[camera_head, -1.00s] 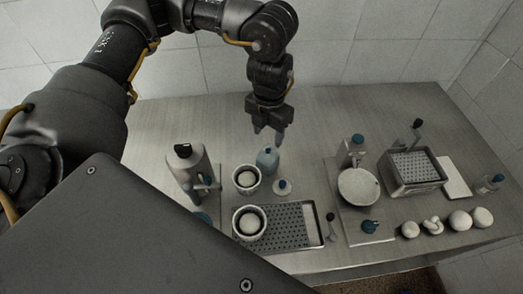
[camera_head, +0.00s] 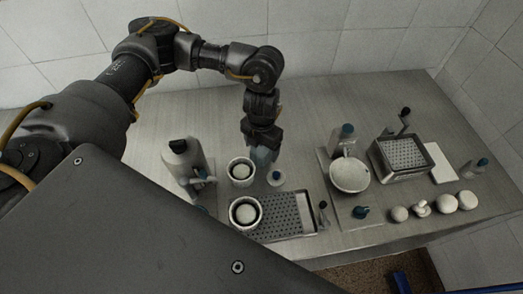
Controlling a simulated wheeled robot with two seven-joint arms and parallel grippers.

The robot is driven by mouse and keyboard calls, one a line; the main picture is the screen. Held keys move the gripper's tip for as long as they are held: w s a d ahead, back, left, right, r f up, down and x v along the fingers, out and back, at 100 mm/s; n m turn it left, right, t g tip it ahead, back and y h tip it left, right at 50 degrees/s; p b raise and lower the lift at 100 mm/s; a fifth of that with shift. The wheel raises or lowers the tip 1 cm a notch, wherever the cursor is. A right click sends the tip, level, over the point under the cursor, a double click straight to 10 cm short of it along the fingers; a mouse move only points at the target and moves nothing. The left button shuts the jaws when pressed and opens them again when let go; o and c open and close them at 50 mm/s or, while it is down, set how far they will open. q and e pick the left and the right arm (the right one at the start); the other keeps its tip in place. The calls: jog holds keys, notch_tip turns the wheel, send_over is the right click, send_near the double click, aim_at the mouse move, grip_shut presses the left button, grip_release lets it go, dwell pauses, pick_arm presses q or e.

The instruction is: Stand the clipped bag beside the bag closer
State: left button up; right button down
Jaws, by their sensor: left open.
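No item is plainly recognisable as a clipped bag or a bag closer. A pale blue-grey bottle-like item (camera_head: 262,158) stands behind the perforated tray, right of the rear white cup. My left gripper (camera_head: 264,147) points down at its top, open, with the fingers at or around it. The fingers partly hide the item, and I cannot tell whether they touch it. A small white piece with a blue-grey top (camera_head: 276,178) is just in front of it. My right gripper is not in view.
The back of the counter is clear.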

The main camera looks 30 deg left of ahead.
pick_arm(q)
jog(key=shift+f, duration=0.65)
jog(key=c, duration=1.3)
jog(key=shift+o, duration=0.2)
jog(key=shift+r+b, duration=0.65)
jog(key=shift+r, duration=4.4)
